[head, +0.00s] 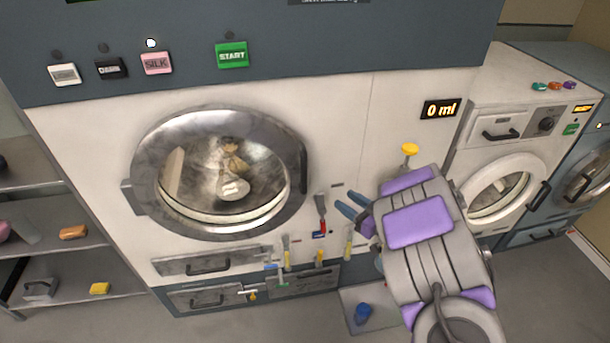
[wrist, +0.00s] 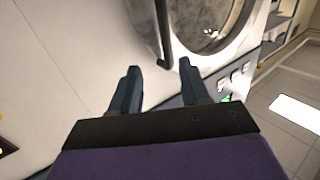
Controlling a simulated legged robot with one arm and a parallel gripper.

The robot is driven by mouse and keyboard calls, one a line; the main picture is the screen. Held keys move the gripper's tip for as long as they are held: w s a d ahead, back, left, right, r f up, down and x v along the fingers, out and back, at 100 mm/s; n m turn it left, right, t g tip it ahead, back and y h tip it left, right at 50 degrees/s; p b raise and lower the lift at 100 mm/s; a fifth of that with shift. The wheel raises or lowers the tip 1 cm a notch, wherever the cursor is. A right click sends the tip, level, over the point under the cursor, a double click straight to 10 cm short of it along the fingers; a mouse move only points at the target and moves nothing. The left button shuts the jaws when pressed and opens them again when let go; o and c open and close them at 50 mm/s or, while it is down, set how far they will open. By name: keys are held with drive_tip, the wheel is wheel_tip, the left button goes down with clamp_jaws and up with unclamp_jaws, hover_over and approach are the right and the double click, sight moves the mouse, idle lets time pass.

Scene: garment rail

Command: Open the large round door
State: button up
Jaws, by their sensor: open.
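The large round door (head: 143,190) has a wide metal rim and a clear window, and it looks shut on the front of the big white machine. Its dark upright handle (head: 304,168) is on the right side of the rim. My gripper (head: 346,201) is open and empty, a little right of and below the handle, in front of the white panel. In the wrist view the door (wrist: 180,45) is at the top, and the dark handle bar (wrist: 163,35) ends between the tips of my gripper (wrist: 159,67) in the picture. The fingers look apart from the handle.
Brushes and scrapers (head: 320,210) hang below the door's right side, near my gripper. A yellow knob (head: 409,149) stands beside my arm. Smaller machines (head: 505,150) are at the right. Shelves (head: 50,245) are at the left. A drawer (head: 210,262) lies below the door.

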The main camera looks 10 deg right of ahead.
sight(304, 174)
drive_tip(key=x, duration=0.5)
drive_tip(key=b+x, duration=0.1)
drive_tip(key=x, duration=0.5)
drive_tip(key=b+x, duration=0.1)
drive_tip(key=x, duration=0.5)
drive_tip(key=shift+s+a+r, duration=0.1)
drive_tip(key=shift+a+r, duration=0.15)
drive_tip(key=shift+a, duration=0.15)
clamp_jaws()
